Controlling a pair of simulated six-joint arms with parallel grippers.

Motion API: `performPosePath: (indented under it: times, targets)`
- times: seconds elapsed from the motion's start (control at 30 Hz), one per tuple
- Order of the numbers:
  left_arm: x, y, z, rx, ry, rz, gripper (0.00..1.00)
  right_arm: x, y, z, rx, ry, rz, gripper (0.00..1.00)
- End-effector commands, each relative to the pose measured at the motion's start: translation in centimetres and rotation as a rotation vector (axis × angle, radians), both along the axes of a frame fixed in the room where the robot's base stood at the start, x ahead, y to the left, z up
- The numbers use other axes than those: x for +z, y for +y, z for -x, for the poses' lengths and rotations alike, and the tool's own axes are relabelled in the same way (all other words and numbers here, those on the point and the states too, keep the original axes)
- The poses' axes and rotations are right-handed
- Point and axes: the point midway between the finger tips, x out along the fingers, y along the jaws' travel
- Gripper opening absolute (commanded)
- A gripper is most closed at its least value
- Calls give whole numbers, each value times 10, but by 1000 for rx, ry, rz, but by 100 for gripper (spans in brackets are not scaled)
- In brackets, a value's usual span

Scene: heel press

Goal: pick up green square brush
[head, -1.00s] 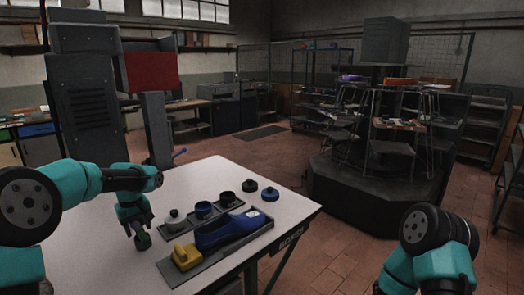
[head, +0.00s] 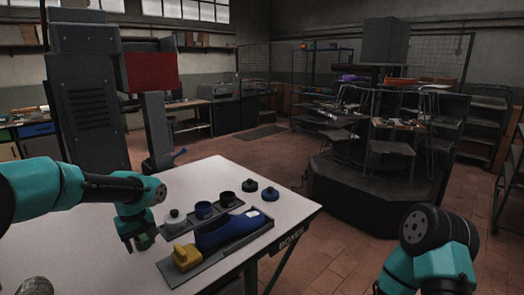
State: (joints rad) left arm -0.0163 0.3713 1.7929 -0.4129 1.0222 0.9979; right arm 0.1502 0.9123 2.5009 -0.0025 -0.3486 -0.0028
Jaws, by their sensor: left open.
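The green square brush (head: 144,243) stands on the white table, left of the shoe tray. It is small and dark, and partly hidden by my left gripper. My left gripper (head: 134,243) points down over the table at the brush, its fingers apart. I cannot tell whether the fingers touch the brush or stand around it. Only a joint of my right arm shows at the lower right; its gripper is out of view.
A grey tray (head: 176,274) holds a blue shoe (head: 228,231) and a yellow brush (head: 187,257). Behind it, a rack holds a grey-white pot (head: 175,219) and dark cups (head: 227,199). Two round lids (head: 250,186) lie near the table's far edge.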

Motion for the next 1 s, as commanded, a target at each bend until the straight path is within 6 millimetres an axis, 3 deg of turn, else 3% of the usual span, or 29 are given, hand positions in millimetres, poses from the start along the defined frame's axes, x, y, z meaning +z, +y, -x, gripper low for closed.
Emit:
performPosePath:
  times: [0.1,0.37,0.53,0.67,1.0]
  targets:
    - [0,0,0,0,0,0,59,0,0,0,0,0,0,43]
    - [0,0,-1,0,0,0,60,0,0,0,0,0,0,43]
    - [8,5,-12,3,-2,-4,60,0,0,0,0,0,0,43]
    - [25,16,-34,5,-3,-8,60,0,0,0,0,0,0,43]
    - [88,55,-93,10,-3,-10,60,0,0,0,0,0,0,43]
